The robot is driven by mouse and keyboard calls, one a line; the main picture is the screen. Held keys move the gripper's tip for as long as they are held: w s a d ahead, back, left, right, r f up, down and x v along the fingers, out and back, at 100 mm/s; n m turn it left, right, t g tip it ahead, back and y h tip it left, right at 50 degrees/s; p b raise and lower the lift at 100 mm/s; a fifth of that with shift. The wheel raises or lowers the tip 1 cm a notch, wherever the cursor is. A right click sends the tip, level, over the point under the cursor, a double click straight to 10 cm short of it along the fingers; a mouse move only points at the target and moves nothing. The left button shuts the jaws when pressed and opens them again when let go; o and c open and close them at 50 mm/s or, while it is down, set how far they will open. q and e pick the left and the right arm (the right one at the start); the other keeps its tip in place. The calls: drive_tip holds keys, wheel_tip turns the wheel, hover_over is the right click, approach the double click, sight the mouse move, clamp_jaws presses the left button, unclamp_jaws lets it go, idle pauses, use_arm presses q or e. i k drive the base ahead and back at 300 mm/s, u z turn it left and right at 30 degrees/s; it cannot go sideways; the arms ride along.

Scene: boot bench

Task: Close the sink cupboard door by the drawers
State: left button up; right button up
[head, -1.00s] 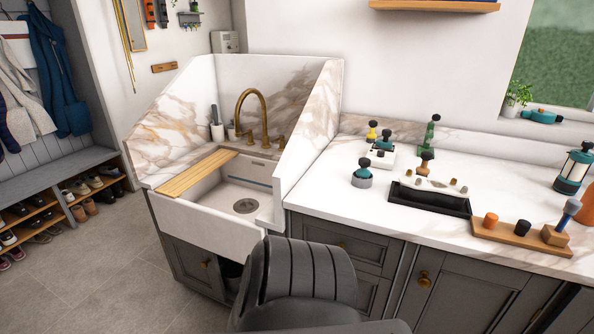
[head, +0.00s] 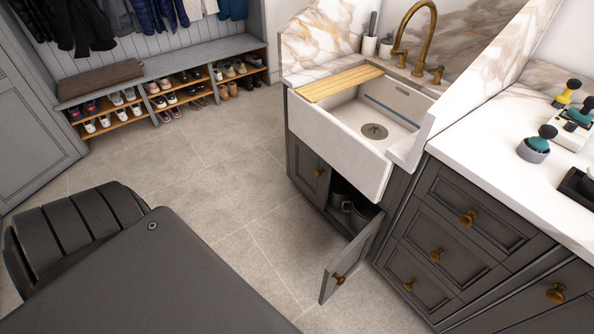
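The sink cupboard door by the drawers (head: 350,268) is grey with a brass knob (head: 338,280). It stands open, swung out from the cupboard under the white sink (head: 346,150), with its hinge side near the drawers (head: 445,250). Dark pots (head: 357,211) show inside the open cupboard. The other sink cupboard door (head: 308,172), on the left, looks shut. Neither of my grippers is in the head view. Dark parts of my own body fill the lower left.
Open floor (head: 230,200) lies left of and in front of the sink. A shoe bench (head: 170,72) with shoes stands along the back wall. The white worktop (head: 490,135) above the drawers holds several small items. The drawers look shut.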

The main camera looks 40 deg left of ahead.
sight(336, 273)
drive_tip(key=u, duration=2.15)
drive_tip(key=k, duration=1.2)
drive_tip(key=z, duration=1.25)
drive_tip(key=i, duration=0.5)
drive_tip(key=z, duration=0.05)
